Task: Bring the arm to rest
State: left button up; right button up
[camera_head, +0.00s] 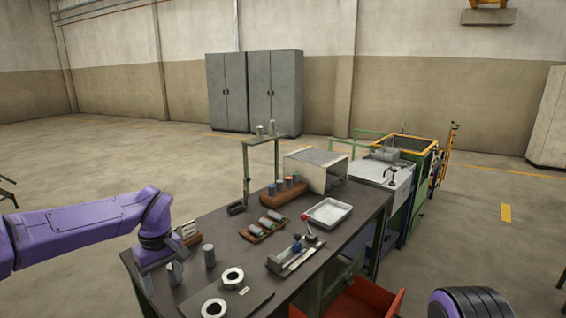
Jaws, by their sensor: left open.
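My left arm comes in from the left, purple with dark joints, and bends down at the wrist. My left gripper (161,278) points down at the near left corner of the dark workbench (227,233). It is open. A grey metal cylinder (175,273) shows close beside its fingers; I cannot tell whether they touch. Another grey cylinder (209,256) stands upright on the bench to the right of the gripper. My right gripper is not in view.
Floor left of the bench is clear.

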pick_arm(q)
jog(key=s+a+f+t+y+b, duration=0.1)
jog(key=s+f+y+b, duration=0.2)
jog(key=f, duration=0.7)
jog(key=s+a+f+m+t+y+b, duration=0.15)
jog(key=s+f, duration=0.35)
jog(key=f, duration=0.5)
jog(key=s+a+f+t+y+b, duration=0.15)
jog(key=s+f+y, duration=0.25)
jog(key=f, duration=0.7)
jog(key=s+f+h+b, duration=0.1)
jog(key=s+f+h, duration=0.1)
jog(key=s, duration=0.5)
jog(key=s+d+f+m+h+b, duration=0.1)
jog(key=s+f, duration=0.4)
jog(key=s, duration=0.3)
jog(key=s+d+f+h+b, duration=0.1)
jog(key=s+f+h, duration=0.1)
jog(key=s+f, duration=0.2)
jog(key=s, duration=0.3)
jog(key=shift+s+g+h, duration=0.2)
jog(key=shift+g+h, duration=0.15)
jog(key=shift+g, duration=0.05)
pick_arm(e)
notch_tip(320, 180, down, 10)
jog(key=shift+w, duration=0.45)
pick_arm(q)
jog(key=shift+m+b, duration=0.25)
jog(key=shift+b, duration=0.05)
